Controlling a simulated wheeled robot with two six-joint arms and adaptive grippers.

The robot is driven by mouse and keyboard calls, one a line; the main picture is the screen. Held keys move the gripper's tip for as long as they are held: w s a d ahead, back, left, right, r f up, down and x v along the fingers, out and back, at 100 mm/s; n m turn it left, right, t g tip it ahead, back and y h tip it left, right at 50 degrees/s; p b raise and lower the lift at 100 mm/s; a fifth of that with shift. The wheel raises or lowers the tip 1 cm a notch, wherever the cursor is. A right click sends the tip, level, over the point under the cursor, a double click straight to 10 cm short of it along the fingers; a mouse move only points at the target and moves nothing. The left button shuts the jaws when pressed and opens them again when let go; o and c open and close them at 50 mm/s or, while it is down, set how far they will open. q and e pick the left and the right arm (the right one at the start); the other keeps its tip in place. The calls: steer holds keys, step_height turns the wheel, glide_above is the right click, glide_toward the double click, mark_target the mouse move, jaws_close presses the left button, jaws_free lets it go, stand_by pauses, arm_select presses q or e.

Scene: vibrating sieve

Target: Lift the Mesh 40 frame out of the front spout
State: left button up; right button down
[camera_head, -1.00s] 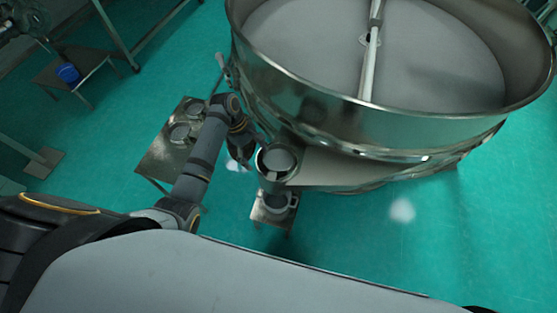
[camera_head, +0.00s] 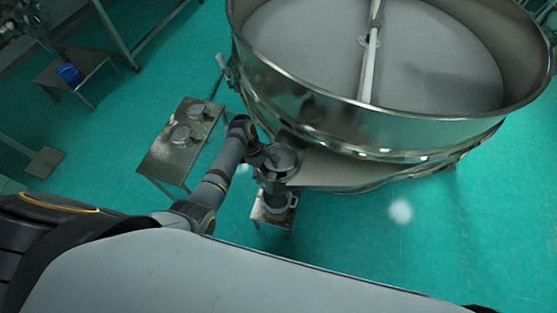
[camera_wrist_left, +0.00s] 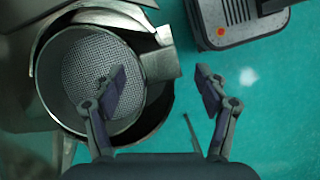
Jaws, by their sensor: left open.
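The Mesh 40 frame (camera_wrist_left: 92,72), a round metal ring with fine grey mesh, sits in the mouth of the front spout (camera_wrist_left: 52,102) in the left wrist view. In the head view the frame (camera_head: 281,158) shows as a pale disc at the spout's top, partly behind my arm. My left gripper (camera_wrist_left: 163,88) is open and empty. In the left wrist view its left finger overlaps the mesh and its right finger shows over the green floor, beyond the spout's rim. I cannot tell its height above the rim. My right gripper is not in view.
The large round sieve (camera_head: 330,122) fills the upper right. A small stand (camera_head: 272,216) with a metal container (camera_head: 278,201) is under the spout. A metal table (camera_head: 160,158) with round frames (camera_head: 180,134) stands to the left. Green floor lies open between.

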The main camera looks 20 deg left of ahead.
arm_select(q)
steer(key=shift+d+f, duration=0.15)
steer(key=shift+f, duration=0.2)
steer(key=c, duration=1.4)
